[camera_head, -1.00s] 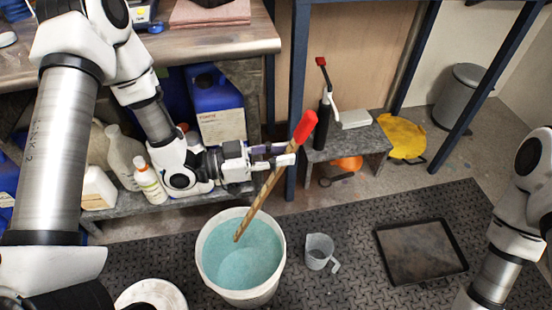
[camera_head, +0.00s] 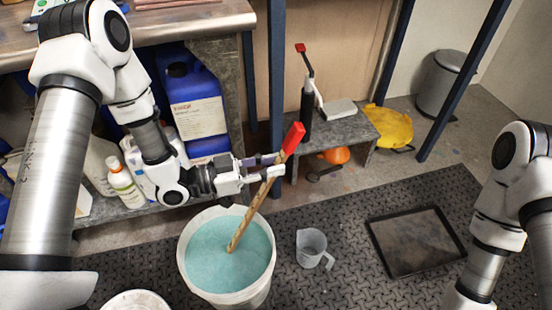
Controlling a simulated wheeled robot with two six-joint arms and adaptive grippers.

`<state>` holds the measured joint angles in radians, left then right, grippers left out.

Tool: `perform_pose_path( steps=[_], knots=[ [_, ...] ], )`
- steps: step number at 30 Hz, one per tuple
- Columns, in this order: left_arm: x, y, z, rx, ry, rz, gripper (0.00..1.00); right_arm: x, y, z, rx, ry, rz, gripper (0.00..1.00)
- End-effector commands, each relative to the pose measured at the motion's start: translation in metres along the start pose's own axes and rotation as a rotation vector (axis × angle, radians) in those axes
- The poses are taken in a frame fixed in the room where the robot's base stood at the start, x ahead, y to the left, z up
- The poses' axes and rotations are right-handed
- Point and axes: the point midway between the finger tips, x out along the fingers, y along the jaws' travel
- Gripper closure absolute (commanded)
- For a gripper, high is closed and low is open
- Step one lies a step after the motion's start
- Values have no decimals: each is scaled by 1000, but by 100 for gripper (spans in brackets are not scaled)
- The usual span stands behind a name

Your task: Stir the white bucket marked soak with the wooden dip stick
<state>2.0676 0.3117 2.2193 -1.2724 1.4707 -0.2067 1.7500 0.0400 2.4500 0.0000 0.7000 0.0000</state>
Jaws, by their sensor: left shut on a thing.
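The white bucket (camera_head: 240,296) stands on the dark floor mat and holds pale turquoise liquid (camera_head: 215,254). No soak mark can be read on it from here. The wooden dip stick (camera_head: 249,215) has a red top end and leans up to the right. Its lower end meets the liquid near the middle of the bucket. My left gripper (camera_head: 272,171) is shut on the stick below the red part, above the bucket's far rim. My right arm shows at the right edge, but its gripper is out of view.
A clear measuring jug (camera_head: 311,246) stands just right of the bucket. A black tray (camera_head: 415,242) lies farther right on the mat (camera_head: 345,282). A white lid or pail (camera_head: 138,300) is at the lower left. Bottles and a blue canister (camera_head: 195,105) crowd the low shelf behind my left arm.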

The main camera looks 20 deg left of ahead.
Motion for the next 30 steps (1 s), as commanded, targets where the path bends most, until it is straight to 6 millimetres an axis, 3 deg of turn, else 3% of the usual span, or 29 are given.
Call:
perform_pose_path(
  steps=[15,30],
  knots=[
    [-22,0,55,0,0,0,100,31,0,0,0,0,0,60],
    [-24,0,60,1,0,1,100,33,0,0,0,0,0,60]
  ],
)
